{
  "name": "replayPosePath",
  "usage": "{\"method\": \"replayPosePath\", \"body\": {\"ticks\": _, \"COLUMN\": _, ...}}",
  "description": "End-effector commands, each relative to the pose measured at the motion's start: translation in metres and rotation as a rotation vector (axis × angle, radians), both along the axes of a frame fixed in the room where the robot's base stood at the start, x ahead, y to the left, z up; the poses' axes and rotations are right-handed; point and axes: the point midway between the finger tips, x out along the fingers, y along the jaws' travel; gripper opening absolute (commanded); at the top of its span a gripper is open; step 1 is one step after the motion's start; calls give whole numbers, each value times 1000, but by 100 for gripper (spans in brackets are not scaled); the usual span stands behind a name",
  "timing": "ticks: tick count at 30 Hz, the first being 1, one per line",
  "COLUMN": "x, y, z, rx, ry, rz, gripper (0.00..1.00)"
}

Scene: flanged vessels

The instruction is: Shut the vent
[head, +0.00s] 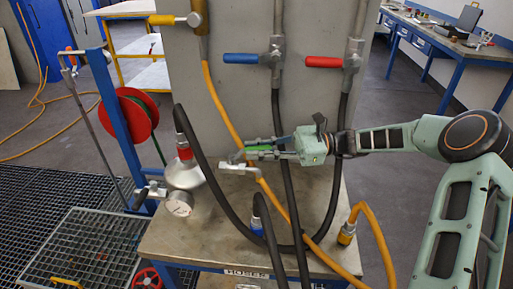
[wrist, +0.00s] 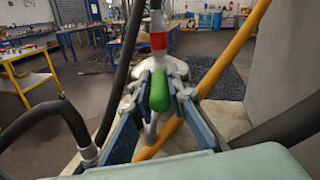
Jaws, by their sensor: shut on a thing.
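My gripper (head: 258,150) reaches in from the right over the metal bench top, level and pointing left. Its fingers are shut on a green handle (wrist: 159,91), which lies lengthwise between them in the wrist view. The green handle also shows in the head view (head: 262,148). A bent grey metal stem (wrist: 151,131) runs from the handle in the wrist view. No label marks the vent, and the fingers partly hide the handle's joint.
Black hoses (head: 279,130) and a yellow hose (head: 226,105) pass close to my gripper. Blue (head: 240,59) and red (head: 323,62) valve handles stick out level from the grey panel (head: 255,90) behind. A metal lever (head: 238,168) sits just below the fingertips.

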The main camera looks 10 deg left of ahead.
Motion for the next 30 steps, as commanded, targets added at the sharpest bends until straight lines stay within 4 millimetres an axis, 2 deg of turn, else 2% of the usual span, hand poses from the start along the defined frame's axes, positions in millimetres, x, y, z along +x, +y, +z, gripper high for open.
{"method": "replayPosePath", "body": {"ticks": 10, "x": 9, "y": 4, "z": 2, "rx": 2, "ry": -2, "rz": 135, "gripper": 0}}
{"method": "replayPosePath", "body": {"ticks": 23, "x": 10, "y": 3, "z": 1, "rx": -2, "ry": -1, "rz": 153, "gripper": 0}}
{"method": "replayPosePath", "body": {"ticks": 24, "x": 10, "y": 3, "z": 1, "rx": -2, "ry": -1, "rz": 153, "gripper": 18}}
{"method": "replayPosePath", "body": {"ticks": 28, "x": 10, "y": 3, "z": 0, "rx": -2, "ry": -1, "rz": 153, "gripper": 32}}
{"method": "replayPosePath", "body": {"ticks": 30, "x": 9, "y": 3, "z": 0, "rx": -2, "ry": 0, "rz": 154, "gripper": 32}}
